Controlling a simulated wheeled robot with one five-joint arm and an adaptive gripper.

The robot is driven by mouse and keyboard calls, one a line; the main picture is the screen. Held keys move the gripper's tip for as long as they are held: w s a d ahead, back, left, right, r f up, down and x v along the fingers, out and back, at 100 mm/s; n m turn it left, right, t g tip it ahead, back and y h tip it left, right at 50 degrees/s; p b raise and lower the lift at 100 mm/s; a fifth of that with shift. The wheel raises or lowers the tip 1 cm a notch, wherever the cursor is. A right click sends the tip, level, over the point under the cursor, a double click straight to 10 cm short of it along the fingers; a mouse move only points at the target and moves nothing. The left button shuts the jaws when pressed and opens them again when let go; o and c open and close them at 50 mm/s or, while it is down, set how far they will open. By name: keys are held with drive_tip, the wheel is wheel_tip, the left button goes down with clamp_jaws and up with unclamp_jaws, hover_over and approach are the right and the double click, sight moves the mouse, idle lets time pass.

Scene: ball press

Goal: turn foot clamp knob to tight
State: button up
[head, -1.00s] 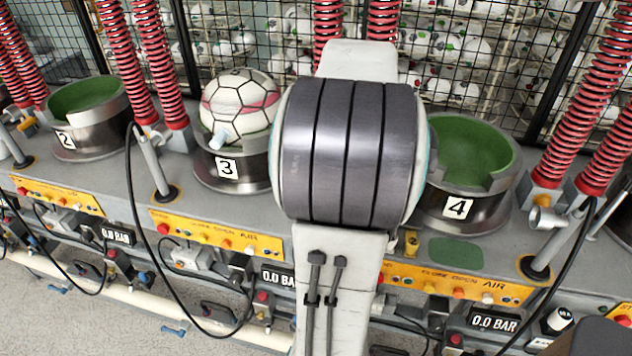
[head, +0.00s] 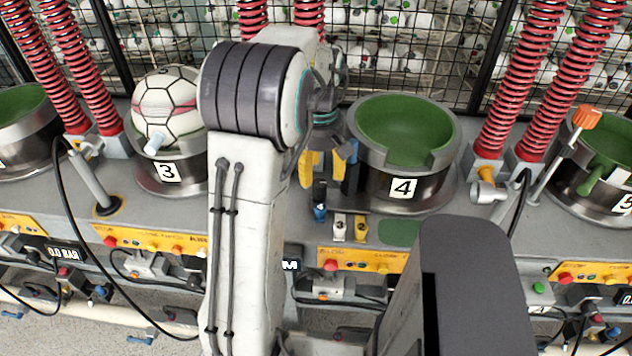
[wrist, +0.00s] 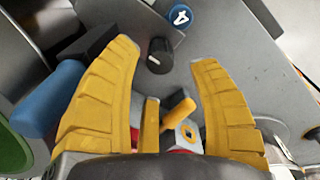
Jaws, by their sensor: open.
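A small black knob (wrist: 160,55) with a pale mark stands on a grey panel in the wrist view, below a round blue label with a 4. It appears to be the clamp knob; no tight or loose marking is readable. My gripper (wrist: 165,56) is open, its yellow fingers spread either side of the knob in the picture. Whether it touches the knob cannot be told; nothing is held. In the head view my gripper (head: 323,170) hangs just left of the bowl numbered 4 (head: 404,188). I cannot make out the knob there.
A yellow lever (wrist: 178,116) on a small fitting lies between the finger bases, and a blue handle (wrist: 42,98) is at left in the wrist view. In the head view, a ball (head: 166,105) sits in bowl 3, and red springs (head: 520,80) rise right of bowl 4.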

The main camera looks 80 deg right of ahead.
sight(320, 182)
drive_tip(key=shift+f, duration=2.1)
drive_tip(key=shift+c, duration=0.2)
clamp_jaws()
